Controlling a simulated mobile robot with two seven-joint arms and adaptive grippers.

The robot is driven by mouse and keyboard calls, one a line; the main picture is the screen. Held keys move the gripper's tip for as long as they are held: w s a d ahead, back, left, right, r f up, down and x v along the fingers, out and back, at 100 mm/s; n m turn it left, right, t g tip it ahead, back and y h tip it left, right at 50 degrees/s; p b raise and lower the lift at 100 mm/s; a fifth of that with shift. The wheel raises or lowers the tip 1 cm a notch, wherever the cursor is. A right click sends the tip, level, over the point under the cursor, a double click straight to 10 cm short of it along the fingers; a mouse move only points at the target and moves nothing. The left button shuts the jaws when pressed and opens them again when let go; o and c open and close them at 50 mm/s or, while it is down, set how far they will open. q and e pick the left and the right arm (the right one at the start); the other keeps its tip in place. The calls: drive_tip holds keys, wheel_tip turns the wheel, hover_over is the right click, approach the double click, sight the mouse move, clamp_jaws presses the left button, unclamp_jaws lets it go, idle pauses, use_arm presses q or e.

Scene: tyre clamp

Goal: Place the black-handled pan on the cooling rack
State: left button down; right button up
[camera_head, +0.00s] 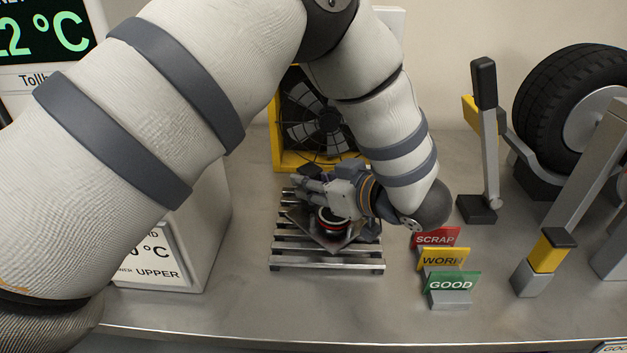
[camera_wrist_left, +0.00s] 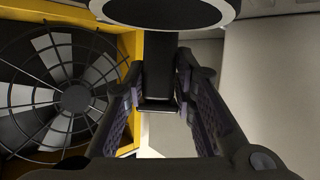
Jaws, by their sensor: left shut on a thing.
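The cooling rack (camera_head: 327,265) is a slatted metal rack on the steel bench, in front of the yellow-framed fan. My left gripper (camera_head: 308,184) is over its back part, fingers towards the left. In the left wrist view, my left gripper (camera_wrist_left: 158,108) is shut on a black handle (camera_wrist_left: 158,65), which runs up to a dark round body with a pale rim, the pan (camera_wrist_left: 165,12). In the head view, a round red-and-dark thing with a grey square plate (camera_head: 330,240) shows below the gripper, over the rack. I cannot tell whether anything there touches the slats.
The fan (camera_head: 311,122) stands close behind the rack. Red, yellow and green label signs (camera_head: 447,283) stand right of it. A lever clamp (camera_head: 487,140) and a tyre (camera_head: 570,110) are at the right. A pale box (camera_head: 200,235) stands left. The bench front is clear.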

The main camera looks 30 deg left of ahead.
use_arm(q)
drive_tip(key=c, duration=1.3)
unclamp_jaws()
drive_tip(key=shift+r, duration=0.1)
drive_tip(key=v, duration=1.2)
drive_tip(key=shift+r, duration=0.1)
